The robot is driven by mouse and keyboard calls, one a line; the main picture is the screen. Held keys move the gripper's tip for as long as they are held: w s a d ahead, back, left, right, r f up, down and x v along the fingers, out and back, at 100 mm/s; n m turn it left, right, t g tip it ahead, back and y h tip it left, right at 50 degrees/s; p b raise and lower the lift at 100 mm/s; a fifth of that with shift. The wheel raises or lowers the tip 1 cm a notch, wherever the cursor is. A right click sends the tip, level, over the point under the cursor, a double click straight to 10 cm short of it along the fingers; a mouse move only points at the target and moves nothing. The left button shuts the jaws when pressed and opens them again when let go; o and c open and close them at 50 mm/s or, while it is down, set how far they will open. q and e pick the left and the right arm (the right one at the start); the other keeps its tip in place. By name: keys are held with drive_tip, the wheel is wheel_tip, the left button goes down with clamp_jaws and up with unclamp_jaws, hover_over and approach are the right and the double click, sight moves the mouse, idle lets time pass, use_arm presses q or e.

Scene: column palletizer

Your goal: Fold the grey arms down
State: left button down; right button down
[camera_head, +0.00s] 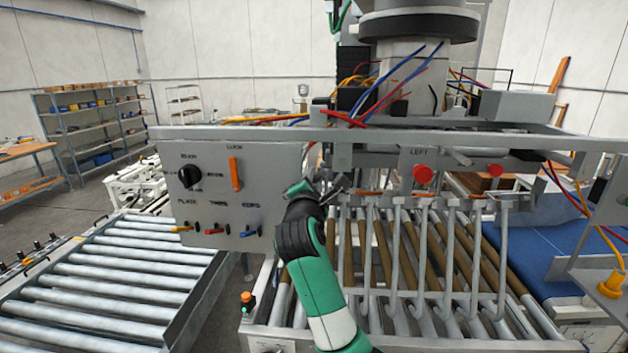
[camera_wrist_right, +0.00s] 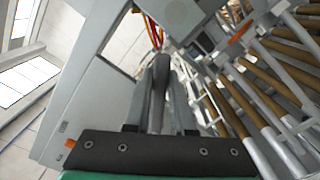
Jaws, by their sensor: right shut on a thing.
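Several grey arms (camera_head: 395,262) hang from the cross rail below the LEFT label, in front of brown and grey rollers, with bent lower ends. My right gripper (camera_head: 330,186) is at the left end of this row, just right of the control panel. In the right wrist view my right gripper (camera_wrist_right: 160,82) is shut on a dark grey bar (camera_wrist_right: 161,68) between its fingers. The bar's far end and what it joins are hard to make out. My left gripper is not in view.
The control panel (camera_head: 232,195) with a black knob and an orange handle stands left of my right gripper. Two red buttons (camera_head: 423,174) sit on the frame. A roller conveyor (camera_head: 115,268) lies at left and a blue belt (camera_head: 535,255) at right.

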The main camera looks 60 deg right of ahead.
drive_tip(key=shift+r, duration=0.1)
idle(0.4)
drive_tip(key=shift+w+a+r+n+p, duration=0.15)
drive_tip(key=shift+r+n+p, duration=0.35)
drive_tip(key=shift+p, duration=0.55)
drive_tip(key=shift+w, duration=0.15)
drive_tip(key=shift+f, duration=0.15)
drive_tip(key=c, duration=0.8)
unclamp_jaws()
drive_tip(key=shift+o, duration=0.2)
drive_tip(key=shift+f, duration=0.1)
